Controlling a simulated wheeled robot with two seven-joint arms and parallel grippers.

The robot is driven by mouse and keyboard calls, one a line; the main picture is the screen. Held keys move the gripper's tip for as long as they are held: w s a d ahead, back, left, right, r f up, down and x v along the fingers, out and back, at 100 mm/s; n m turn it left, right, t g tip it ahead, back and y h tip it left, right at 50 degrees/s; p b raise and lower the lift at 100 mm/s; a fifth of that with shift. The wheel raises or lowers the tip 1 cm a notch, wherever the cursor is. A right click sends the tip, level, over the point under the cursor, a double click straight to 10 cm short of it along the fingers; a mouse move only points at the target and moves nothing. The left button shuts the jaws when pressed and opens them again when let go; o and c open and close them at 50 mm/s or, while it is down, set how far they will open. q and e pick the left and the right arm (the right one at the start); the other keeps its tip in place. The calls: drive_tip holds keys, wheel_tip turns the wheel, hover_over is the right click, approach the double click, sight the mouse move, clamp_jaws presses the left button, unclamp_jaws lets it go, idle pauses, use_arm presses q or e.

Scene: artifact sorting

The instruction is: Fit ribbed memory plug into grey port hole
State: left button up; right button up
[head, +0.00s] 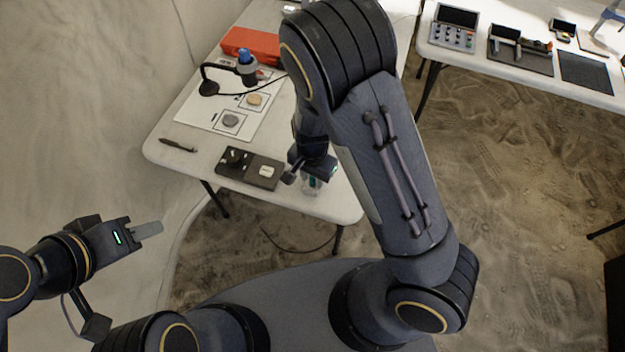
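A dark grey panel (233,176) lies near the front edge of the left table. It bears a black round knob-like part (236,156) on its left half and a small white square part (266,171) on its right half. I cannot make out which is the port hole. My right gripper (311,186) points down just right of the panel, near the table's front edge. Its fingers are small and partly hidden by its own body; I cannot tell whether the ribbed memory plug is in it. My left gripper (148,230) is off the table at lower left, with nothing visible in its fingers.
Behind the panel, a white sheet (205,112) bears a grey disc (231,120) and a tan disc (254,99). A black lamp-like stand (209,87), a red case (252,43) and a dark pen-like tool (178,145) are nearby. A second table (480,60) with devices stands at upper right.

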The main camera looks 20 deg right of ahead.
clamp_jaws()
drive_tip(key=shift+r, duration=0.2)
